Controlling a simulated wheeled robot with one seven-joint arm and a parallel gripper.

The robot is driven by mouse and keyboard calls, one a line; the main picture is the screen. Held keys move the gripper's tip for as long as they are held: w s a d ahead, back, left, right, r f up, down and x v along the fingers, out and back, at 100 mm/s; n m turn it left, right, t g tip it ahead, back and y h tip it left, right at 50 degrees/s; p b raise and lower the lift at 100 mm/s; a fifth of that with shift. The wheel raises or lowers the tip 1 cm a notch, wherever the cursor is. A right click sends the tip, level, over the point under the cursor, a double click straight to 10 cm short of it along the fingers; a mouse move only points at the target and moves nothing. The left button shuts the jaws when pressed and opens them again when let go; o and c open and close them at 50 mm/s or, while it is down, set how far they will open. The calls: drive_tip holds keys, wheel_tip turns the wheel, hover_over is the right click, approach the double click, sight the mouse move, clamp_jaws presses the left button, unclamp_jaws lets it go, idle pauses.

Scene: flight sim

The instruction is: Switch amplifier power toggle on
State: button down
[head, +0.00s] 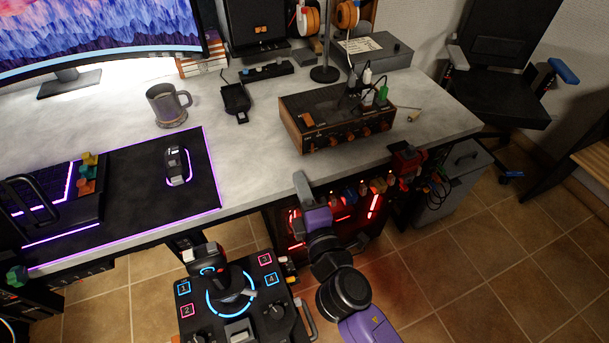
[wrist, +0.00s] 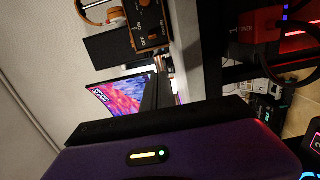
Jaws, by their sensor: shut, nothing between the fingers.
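The amplifier (head: 335,122) is a dark box with wood-toned sides on the right part of the desk. My gripper (head: 299,180) is shut and empty. In the head view it appears at the desk's front edge, below and in front of the amplifier, apart from it.
A mug (head: 167,104), a mouse (head: 176,166) and a monitor (head: 95,35) are to the left. A joystick panel (head: 232,305) is in front of the desk. Red-lit gear (head: 345,212) is under the desk edge.

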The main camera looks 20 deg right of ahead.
sight(303, 146)
drive_tip(key=w, duration=0.8)
drive_tip(key=shift+d+r+p, duration=0.1)
drive_tip(key=shift+d+p, duration=0.2)
drive_tip(key=d, duration=0.1)
drive_tip(key=d+p, duration=0.1)
drive_tip(key=shift+s+d, duration=0.3)
drive_tip(key=shift+s, duration=0.1)
drive_tip(key=shift+s+d+p, duration=0.25)
drive_tip(key=shift+d+p, duration=0.15)
drive_tip(key=shift+d, duration=0.15)
drive_tip(key=shift+d+r+y+p, duration=0.15)
drive_tip(key=shift+y+p, duration=0.15)
drive_tip(key=shift+p, duration=0.5)
drive_tip(key=shift+n, duration=0.3)
